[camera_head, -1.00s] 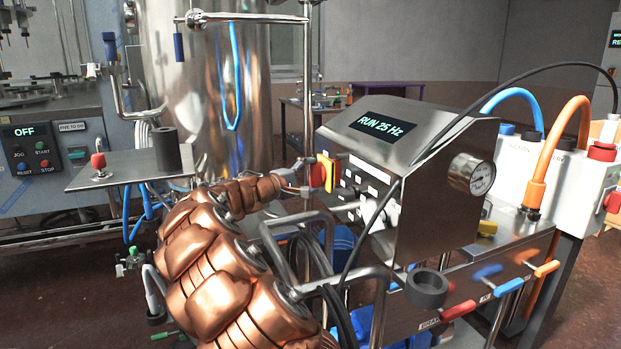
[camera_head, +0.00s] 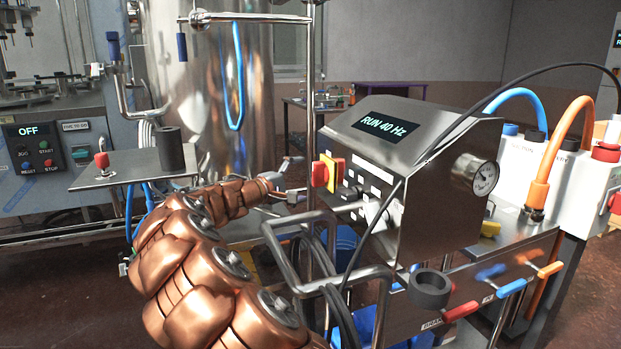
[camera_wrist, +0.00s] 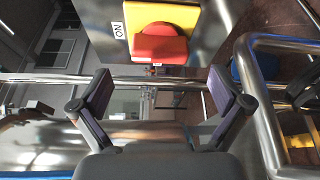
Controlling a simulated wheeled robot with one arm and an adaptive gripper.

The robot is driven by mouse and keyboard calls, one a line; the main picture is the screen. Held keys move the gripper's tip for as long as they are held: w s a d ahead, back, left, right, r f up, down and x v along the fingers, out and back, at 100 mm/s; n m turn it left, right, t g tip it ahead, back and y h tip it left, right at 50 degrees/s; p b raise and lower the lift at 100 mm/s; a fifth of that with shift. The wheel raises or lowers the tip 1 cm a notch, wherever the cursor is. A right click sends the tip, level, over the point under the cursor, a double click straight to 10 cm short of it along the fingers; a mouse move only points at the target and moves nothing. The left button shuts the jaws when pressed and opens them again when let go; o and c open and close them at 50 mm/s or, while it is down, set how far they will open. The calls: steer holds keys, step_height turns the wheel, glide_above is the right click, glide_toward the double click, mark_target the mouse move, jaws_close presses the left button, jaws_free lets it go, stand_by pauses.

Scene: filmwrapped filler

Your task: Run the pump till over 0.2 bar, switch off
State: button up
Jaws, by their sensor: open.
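The steel pump control box (camera_head: 430,150) stands right of centre in the head view; its display (camera_head: 385,127) reads RUN 40 Hz. A red and yellow rotary switch (camera_head: 327,172) sits at the left of its front. In the wrist view this red knob (camera_wrist: 160,46) on its yellow plate shows beyond my fingers, with an ON label beside it. My gripper (camera_wrist: 160,95) is open and empty, apart from the switch. In the head view my gripper (camera_head: 294,178) is left of the switch.
Steel tube rails (camera_head: 300,232) and a thin black cable (camera_head: 400,190) run in front of the box. Red, blue and orange valve handles (camera_head: 510,288) lie at lower right. A steel tank (camera_head: 215,100) stands behind. A side panel display (camera_head: 29,131) reads OFF.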

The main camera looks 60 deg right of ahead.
steer(key=v, duration=0.7)
steer(key=shift+a, duration=0.1)
